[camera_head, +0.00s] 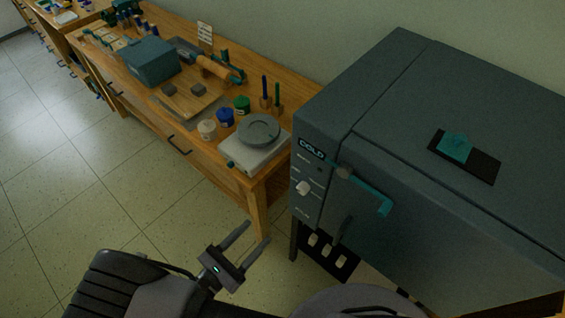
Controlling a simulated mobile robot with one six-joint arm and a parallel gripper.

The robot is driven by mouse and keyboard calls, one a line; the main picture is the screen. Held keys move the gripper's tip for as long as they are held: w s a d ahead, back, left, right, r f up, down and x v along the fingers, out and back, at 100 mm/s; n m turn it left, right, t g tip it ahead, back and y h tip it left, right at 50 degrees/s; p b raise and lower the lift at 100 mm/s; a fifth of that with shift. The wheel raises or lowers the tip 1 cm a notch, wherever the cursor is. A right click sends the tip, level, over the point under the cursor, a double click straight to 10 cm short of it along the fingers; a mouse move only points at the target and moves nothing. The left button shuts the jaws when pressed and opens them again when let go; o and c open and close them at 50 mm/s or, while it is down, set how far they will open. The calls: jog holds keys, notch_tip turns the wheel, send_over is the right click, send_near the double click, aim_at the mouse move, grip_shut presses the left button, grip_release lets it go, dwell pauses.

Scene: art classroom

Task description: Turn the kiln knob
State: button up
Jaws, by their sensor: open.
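The kiln (390,105) is a large dark grey box on the right. Its front panel has a small display reading "COLD" (311,148). Below the display is a pale knob (303,188) with small printed labels around it. A teal handle (368,191) crosses the kiln's front, right of the knob. My gripper (251,240) is open and empty, its two fingers pointing up and right. In the picture it is below and left of the knob, apart from the kiln.
A wooden workbench (270,172) stands left of the kiln, bearing a scale (259,130), paint jars (225,118), a teal box (149,61) and tools. A dark vent with a teal piece (455,148) is on the kiln top. The tiled floor (110,190) at left is clear.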

aim_at(300, 191)
jog(key=x, duration=0.5)
jog(key=b+x, duration=0.1)
jog(key=x, duration=1)
jog(key=shift+d+r, duration=0.15)
jog(key=shift+d, duration=0.5)
grip_shut()
